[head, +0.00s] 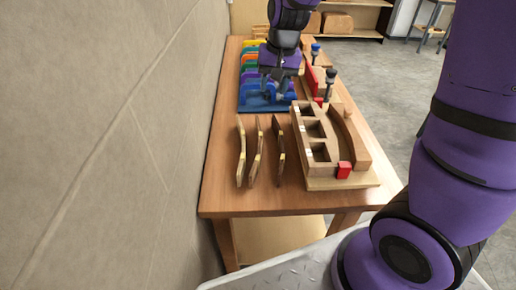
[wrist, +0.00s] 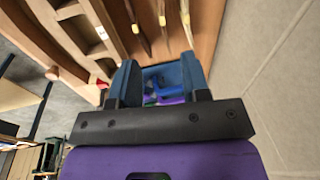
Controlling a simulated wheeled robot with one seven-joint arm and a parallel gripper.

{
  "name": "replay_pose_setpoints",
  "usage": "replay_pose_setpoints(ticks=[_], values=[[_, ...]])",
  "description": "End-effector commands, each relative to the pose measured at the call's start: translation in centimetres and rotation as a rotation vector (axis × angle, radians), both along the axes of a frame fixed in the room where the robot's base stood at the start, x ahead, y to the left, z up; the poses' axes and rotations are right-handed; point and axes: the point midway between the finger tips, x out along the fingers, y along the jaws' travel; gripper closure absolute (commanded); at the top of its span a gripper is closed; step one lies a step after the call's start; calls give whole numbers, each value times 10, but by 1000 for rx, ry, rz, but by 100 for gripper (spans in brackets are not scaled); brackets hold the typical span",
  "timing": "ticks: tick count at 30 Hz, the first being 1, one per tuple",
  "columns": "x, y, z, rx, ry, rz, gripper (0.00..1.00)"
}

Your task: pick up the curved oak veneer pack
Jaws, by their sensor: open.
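Three slim curved veneer packs stand apart, side by side, on the bench: a left one (head: 241,150), a middle one (head: 256,152) and a right one (head: 278,150). Each has a pale yellow band near its middle. I cannot tell from the grain which is oak. The packs also show at the top of the wrist view, partly cut off (wrist: 137,26). My gripper (head: 279,88) is open, above the blue tray behind the packs. In the wrist view its two blue fingers (wrist: 160,75) are spread, with no pack between them.
A wooden bending form (head: 335,183) with square openings and a red block (head: 344,170) stands right of the packs. A wall (head: 120,130) runs along the left. The bench top (head: 240,202) is bare in front of the packs.

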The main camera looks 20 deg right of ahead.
Motion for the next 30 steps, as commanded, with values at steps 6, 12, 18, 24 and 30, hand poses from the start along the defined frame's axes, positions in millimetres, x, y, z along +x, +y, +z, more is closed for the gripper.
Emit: replay_pose_setpoints(ticks=[6, 12, 18, 24, 30], values=[[36, 13, -72, -39, 76, -64, 57], [53, 19, -120, -77, 111, -104, 57], [58, 21, -142, -93, 123, -119, 57], [57, 20, -171, -94, 127, -121, 57], [57, 20, -192, -93, 124, -122, 57]])
